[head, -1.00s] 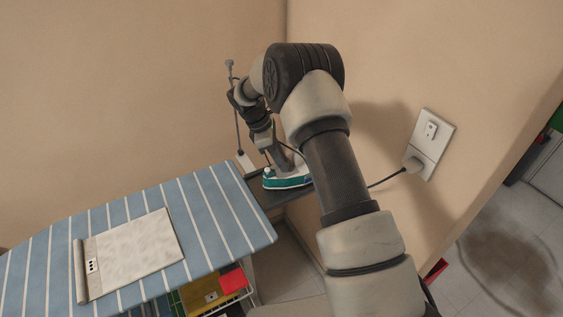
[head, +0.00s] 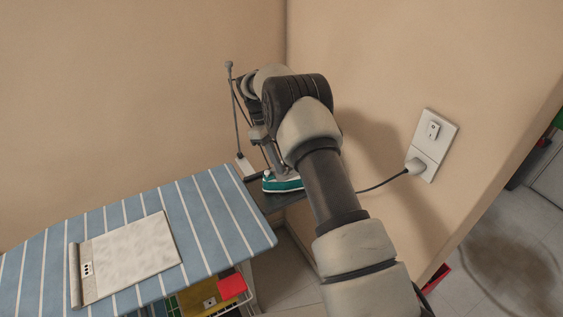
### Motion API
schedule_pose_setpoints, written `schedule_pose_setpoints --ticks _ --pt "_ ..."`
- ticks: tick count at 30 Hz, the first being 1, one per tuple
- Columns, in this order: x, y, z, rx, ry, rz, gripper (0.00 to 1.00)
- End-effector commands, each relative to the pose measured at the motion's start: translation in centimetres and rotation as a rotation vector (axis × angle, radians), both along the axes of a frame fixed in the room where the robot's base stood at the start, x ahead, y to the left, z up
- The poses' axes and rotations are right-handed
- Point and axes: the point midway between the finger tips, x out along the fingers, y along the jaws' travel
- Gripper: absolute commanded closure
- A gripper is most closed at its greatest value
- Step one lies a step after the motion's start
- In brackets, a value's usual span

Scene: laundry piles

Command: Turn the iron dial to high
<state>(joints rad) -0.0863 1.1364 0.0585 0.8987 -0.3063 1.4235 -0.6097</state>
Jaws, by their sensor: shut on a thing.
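The teal and white iron (head: 282,184) sits on the dark rest at the right end of the blue striped ironing board (head: 205,205). My arm hides its right and upper parts, and I cannot make out the dial. My gripper (head: 270,162) reaches down onto the top of the iron from above. Its fingertips are small and partly hidden behind my arm. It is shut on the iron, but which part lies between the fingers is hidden.
A thin upright rod (head: 236,110) stands behind the iron. A cord (head: 385,184) runs to the wall outlet (head: 432,145) at the right. Walls stand close behind and right. Red and yellow items (head: 230,287) are below the board.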

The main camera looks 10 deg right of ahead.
Motion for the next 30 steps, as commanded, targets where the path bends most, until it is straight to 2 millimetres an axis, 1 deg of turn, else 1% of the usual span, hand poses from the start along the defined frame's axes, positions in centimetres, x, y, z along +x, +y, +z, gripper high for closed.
schedule_pose_setpoints --ticks 12,13,15,16,26,30 --pt "0.06 0.00 0.07 0.001 -0.002 -0.008 0.99" --pt "0.06 0.00 0.07 0.001 -0.002 -0.008 0.73" --pt "0.05 -0.01 0.06 0.001 -0.002 -0.008 0.61" --pt "0.05 0.00 0.06 0.001 -0.002 -0.008 0.59" --pt "0.04 -0.14 0.03 -0.002 -0.002 -0.006 0.59" --pt "0.01 -0.12 0.13 -0.002 -0.003 0.044 0.59"
